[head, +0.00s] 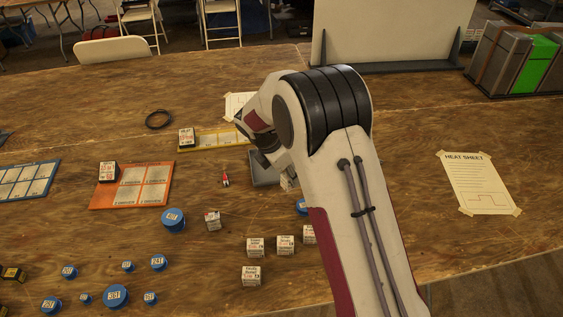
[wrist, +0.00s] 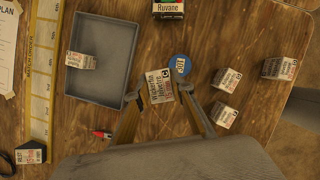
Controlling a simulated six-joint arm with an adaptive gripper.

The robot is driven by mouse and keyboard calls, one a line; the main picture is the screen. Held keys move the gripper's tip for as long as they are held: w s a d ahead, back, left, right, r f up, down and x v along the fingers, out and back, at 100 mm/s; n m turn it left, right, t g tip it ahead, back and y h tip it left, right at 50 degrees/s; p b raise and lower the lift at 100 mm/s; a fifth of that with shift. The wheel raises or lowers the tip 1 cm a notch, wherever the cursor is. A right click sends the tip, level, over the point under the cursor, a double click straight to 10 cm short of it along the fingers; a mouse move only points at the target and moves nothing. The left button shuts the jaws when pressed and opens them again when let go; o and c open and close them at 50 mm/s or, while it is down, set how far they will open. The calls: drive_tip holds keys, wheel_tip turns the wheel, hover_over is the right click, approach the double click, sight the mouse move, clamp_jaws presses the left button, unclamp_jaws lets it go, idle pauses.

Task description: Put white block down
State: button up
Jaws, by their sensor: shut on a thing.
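In the wrist view my gripper (wrist: 163,92) is shut on a white printed block (wrist: 160,86), with one finger on each side. The held block is beside the grey tray (wrist: 112,100), to the right of its lower right corner in that view. A second white block (wrist: 80,61) lies inside the tray, near its left wall. In the head view my arm hides the gripper and most of the tray (head: 263,171). A white block (head: 288,183) partly shows beside my arm there; I cannot tell if it is the held one.
A blue cap (wrist: 180,66) lies close to the held block. Several white blocks (head: 255,247) and blue caps (head: 116,296) stand on the near table. A yellow board (head: 212,140) and an orange board (head: 130,187) lie to the left. A red-tipped item (head: 226,180) lies left of the tray.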

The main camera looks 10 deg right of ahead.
drive_tip(key=w+n+t, duration=0.1)
drive_tip(key=w+n, duration=0.2)
drive_tip(key=w, duration=0.4)
wheel_tip(320, 180, up, 4)
drive_tip(key=n+t+y, duration=0.1)
drive_tip(key=n+y, duration=0.1)
drive_tip(key=n, duration=0.3)
hover_over(275, 177)
drive_tip(key=shift+d, duration=0.15)
drive_tip(key=shift+f, duration=0.1)
drive_tip(key=shift+f, duration=0.1)
wheel_tip(275, 177, down, 6)
drive_tip(key=shift+f, duration=0.15)
drive_tip(key=shift+f, duration=1.75)
drive_tip(key=shift+f, duration=0.6)
